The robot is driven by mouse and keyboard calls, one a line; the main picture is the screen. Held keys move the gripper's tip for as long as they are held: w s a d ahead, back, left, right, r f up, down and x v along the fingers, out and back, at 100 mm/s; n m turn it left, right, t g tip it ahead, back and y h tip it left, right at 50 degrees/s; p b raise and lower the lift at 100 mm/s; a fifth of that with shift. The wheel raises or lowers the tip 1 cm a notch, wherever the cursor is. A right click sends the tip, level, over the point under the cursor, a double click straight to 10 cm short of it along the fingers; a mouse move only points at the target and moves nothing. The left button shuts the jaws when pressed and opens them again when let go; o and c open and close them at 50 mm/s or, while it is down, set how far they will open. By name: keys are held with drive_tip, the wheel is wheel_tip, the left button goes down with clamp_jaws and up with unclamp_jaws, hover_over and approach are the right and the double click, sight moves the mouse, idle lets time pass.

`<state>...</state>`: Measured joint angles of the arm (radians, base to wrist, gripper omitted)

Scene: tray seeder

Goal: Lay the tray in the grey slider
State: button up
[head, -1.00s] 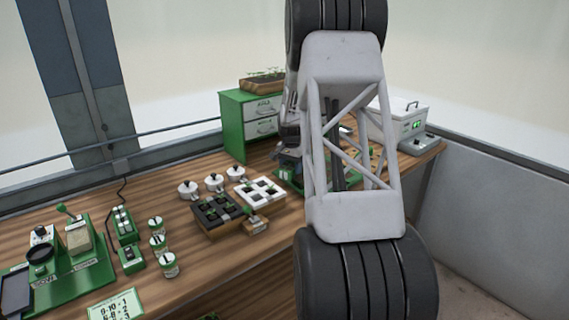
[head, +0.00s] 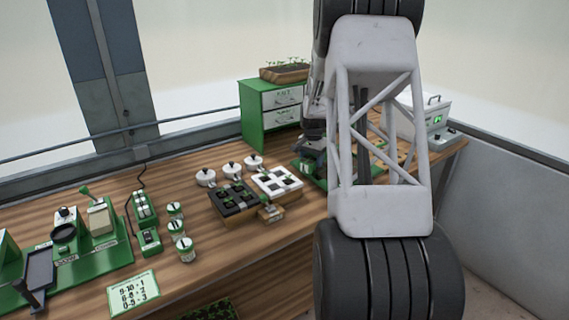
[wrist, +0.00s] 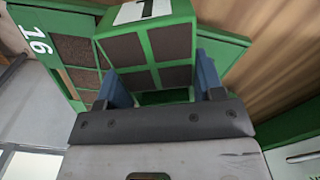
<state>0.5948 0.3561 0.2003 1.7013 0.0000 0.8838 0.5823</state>
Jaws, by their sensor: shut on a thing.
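In the wrist view my gripper (wrist: 160,72) has its two blue fingers on either side of a green tray (wrist: 147,27) with dark brown square cells and a white label reading 1. The fingers are shut on this tray. In the head view my gripper is over the right part of the bench, mostly hidden behind my own arm, and the held tray cannot be made out clearly. A dark grey flat piece (head: 40,268) lies on the green machine at the far left; I cannot tell whether it is the grey slider.
A green piece with brown cells marked 16 (wrist: 75,55) is close to the held tray. Black (head: 232,197) and white (head: 277,181) cell trays, white lidded pots (head: 232,171) and jars (head: 185,250) occupy mid-bench. A green drawer cabinet (head: 256,120) stands behind.

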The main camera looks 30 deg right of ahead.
idle(0.3)
drive_tip(key=w+a+r+n, duration=0.2)
drive_tip(key=w+a+r, duration=0.1)
drive_tip(key=w+a, duration=0.85)
drive_tip(key=w+a+r+n, duration=0.1)
drive_tip(key=w+a+r, duration=0.25)
drive_tip(key=a, duration=1.15)
drive_tip(key=w+a+r+n, duration=0.2)
drive_tip(key=w+a, duration=0.2)
drive_tip(key=a, duration=1.2)
drive_tip(key=w+a+r+n, duration=0.15)
drive_tip(key=w+a, duration=0.25)
drive_tip(key=a, duration=1.1)
drive_tip(key=s+a+r+n, duration=0.1)
drive_tip(key=a+r, duration=0.1)
drive_tip(key=a, duration=0.8)
drive_tip(key=s+a+r+n, duration=0.1)
drive_tip(key=s+a+r, duration=0.1)
drive_tip(key=a, duration=0.8)
drive_tip(key=s+a+f+n, duration=0.2)
drive_tip(key=s+a+f, duration=0.2)
drive_tip(key=s+a, duration=0.3)
drive_tip(key=s+a+f+n, duration=0.3)
drive_tip(key=s+a+f, duration=0.1)
drive_tip(key=s+a, duration=0.4)
drive_tip(key=shift+s+a+f, duration=0.15)
drive_tip(key=shift+s+f, duration=0.1)
drive_tip(key=shift+s, duration=0.25)
hover_over(40, 272)
drive_tip(key=shift+f, duration=3.15)
